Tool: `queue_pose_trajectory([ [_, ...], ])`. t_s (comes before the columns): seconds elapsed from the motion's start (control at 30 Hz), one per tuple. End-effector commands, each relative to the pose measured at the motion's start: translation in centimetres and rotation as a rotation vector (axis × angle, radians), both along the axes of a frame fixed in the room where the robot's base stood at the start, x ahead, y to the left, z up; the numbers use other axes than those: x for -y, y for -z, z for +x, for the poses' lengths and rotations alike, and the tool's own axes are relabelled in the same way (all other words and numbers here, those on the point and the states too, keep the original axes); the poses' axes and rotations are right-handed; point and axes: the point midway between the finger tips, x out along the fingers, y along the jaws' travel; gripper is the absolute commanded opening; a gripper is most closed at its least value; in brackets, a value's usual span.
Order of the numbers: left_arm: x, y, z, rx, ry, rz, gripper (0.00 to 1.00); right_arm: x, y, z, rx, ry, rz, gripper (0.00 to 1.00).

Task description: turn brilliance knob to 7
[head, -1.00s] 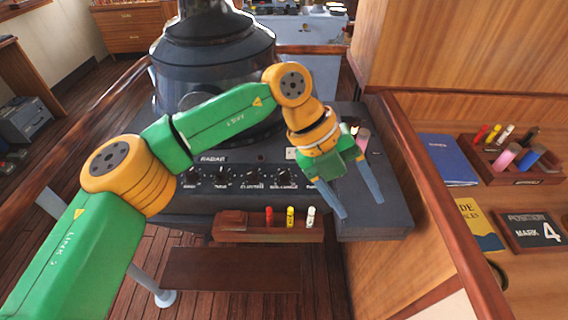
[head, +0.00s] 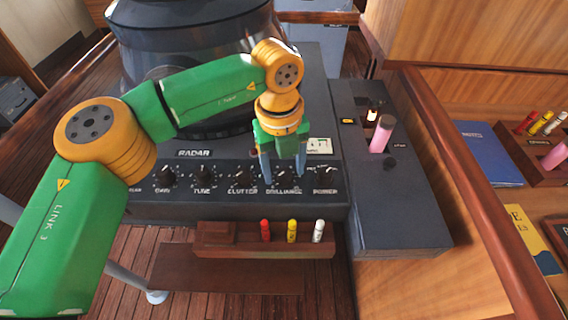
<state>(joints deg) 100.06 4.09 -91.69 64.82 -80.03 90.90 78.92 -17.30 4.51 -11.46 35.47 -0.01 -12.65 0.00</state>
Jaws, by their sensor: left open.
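The brilliance knob (head: 284,180) is a dark knob on the radar panel (head: 235,207), above the label BRILLIANCE and between the CLUTTER and POWER knobs. My left gripper (head: 284,179) is open, pointing down, with its two blue-grey fingers on either side of the brilliance knob in the picture. I cannot tell whether the fingers touch it. The knob's pointer setting is too small and partly hidden to read. My right gripper is not in view.
Other knobs are gain (head: 165,177), tune (head: 203,177), clutter (head: 242,178) and power (head: 325,177). Below the panel, a wooden tray (head: 215,245) holds red, yellow and white markers.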

Motion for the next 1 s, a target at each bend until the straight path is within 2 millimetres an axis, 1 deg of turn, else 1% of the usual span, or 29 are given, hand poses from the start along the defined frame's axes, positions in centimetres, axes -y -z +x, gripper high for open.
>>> queue_pose_trajectory([
  [0.07, 0.01, 0.0, 0.0, 0.0, 0.0, 0.0, 0.67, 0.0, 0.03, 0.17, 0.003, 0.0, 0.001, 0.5],
  [0.17, 0.01, -0.01, -0.01, 0.0, 0.0, -0.001, 0.42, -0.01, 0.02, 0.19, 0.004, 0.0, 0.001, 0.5],
  [0.2, 0.02, -0.01, 0.0, 0.0, 0.001, -0.001, 0.32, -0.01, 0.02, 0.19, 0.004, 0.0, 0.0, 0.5],
  [0.27, 0.02, -0.02, 0.0, 0.0, 0.001, -0.001, 0.15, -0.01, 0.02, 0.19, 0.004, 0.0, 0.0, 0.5],
  [0.3, 0.02, -0.02, -0.01, 0.0, 0.001, -0.001, 0.04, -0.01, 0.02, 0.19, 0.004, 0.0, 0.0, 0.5],
  [0.33, 0.02, -0.02, -0.01, -0.001, 0.001, -0.001, 0.0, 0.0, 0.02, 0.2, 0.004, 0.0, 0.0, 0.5],
  [0.67, 0.03, 0.0, 0.0, 0.0, 0.035, -0.002, 0.0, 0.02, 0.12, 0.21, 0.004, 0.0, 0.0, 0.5],
  [0.87, 0.03, 0.02, 0.04, 0.0, 0.145, -0.004, 0.0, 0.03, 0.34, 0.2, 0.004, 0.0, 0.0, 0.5],
  [1.0, 0.0, -0.01, 0.06, 0.0, 0.265, -0.003, 0.0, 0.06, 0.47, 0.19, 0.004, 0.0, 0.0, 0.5],
])
